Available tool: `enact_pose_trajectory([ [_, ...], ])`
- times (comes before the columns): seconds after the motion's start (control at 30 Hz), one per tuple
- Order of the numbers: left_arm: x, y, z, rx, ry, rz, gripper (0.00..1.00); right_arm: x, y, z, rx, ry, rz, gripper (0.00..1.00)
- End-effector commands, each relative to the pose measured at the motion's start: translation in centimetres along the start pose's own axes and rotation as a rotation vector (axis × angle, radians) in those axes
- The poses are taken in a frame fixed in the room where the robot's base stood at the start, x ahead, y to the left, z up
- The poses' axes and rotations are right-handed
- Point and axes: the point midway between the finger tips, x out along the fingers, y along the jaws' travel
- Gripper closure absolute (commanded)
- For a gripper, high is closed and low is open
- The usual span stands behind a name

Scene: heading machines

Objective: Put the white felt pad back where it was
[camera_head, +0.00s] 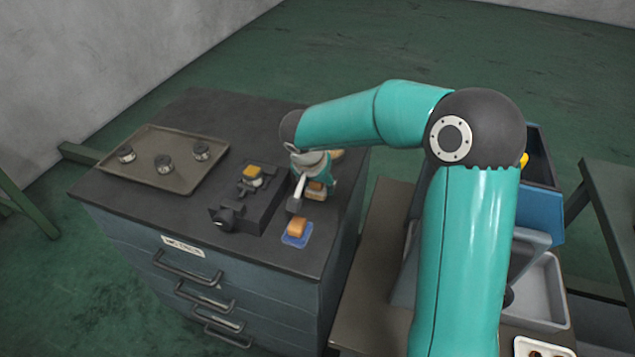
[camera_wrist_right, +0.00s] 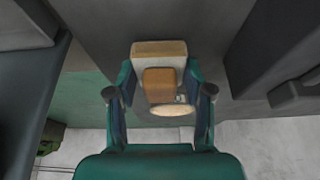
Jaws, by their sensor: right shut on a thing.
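A pale block with an orange-brown grip, which I take for the white felt pad (camera_head: 316,194), is at the right side of the dark cabinet top. My right gripper (camera_head: 312,182) is over it, shut on it. In the right wrist view the pad (camera_wrist_right: 158,49) and its brown grip lie between the fingers of the right gripper (camera_wrist_right: 159,97). Whether the pad touches the cabinet top I cannot tell. My left gripper is not in view.
An orange block on a blue pad (camera_head: 296,239) lies just in front. A black vise-like fixture (camera_head: 228,216) stands to the left. A tray (camera_head: 178,183) with several round parts is at the far left. A pale round piece (camera_wrist_right: 172,110) is close to the gripper.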

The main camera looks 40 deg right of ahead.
Motion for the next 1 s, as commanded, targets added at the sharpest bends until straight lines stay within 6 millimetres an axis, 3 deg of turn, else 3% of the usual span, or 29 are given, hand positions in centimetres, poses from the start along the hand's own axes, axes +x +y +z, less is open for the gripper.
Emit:
enact_pose_trajectory([
  [0.37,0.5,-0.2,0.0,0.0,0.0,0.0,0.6,0.4,0.0,0.1,0.001,0.001,-0.001,0.82],
  [0.4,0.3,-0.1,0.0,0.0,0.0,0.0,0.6,0.2,0.0,0.1,0.001,0.001,-0.001,0.42],
  [0.5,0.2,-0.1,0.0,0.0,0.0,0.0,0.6,0.2,0.0,0.1,0.001,0.001,0.0,0.26],
  [1.0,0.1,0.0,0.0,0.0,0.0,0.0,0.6,-0.8,-0.1,-0.1,0.001,0.004,-0.003,0.24],
])
